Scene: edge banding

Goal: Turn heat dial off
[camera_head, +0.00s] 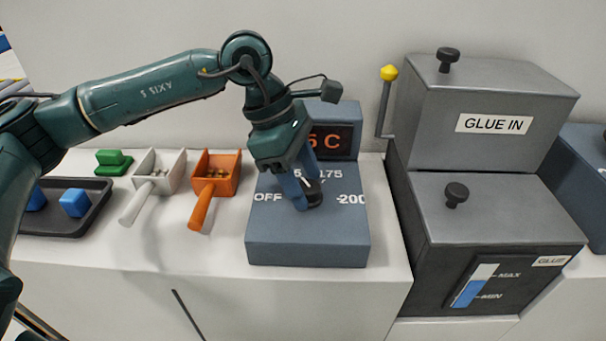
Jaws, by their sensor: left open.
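The heat dial (314,196) is a dark round knob on top of a blue-grey control box (306,250). White marks around it read "OFF" on the left and "200" on the right, with "175" partly visible behind. A display (335,139) at the back of the box shows orange characters ending in "5 C", partly covered by my arm. My left gripper (306,192) points down at the dial, its blue fingers open and around or beside the knob. I cannot tell whether they touch it. The dial's pointer is hidden. My right gripper is not in view.
A grey "GLUE IN" machine (490,125) with a yellow-tipped lever (388,74) stands right of the box. An orange scoop (215,175), a white scoop (158,172), a green block (114,162) and a dark tray (92,209) lie to the left.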

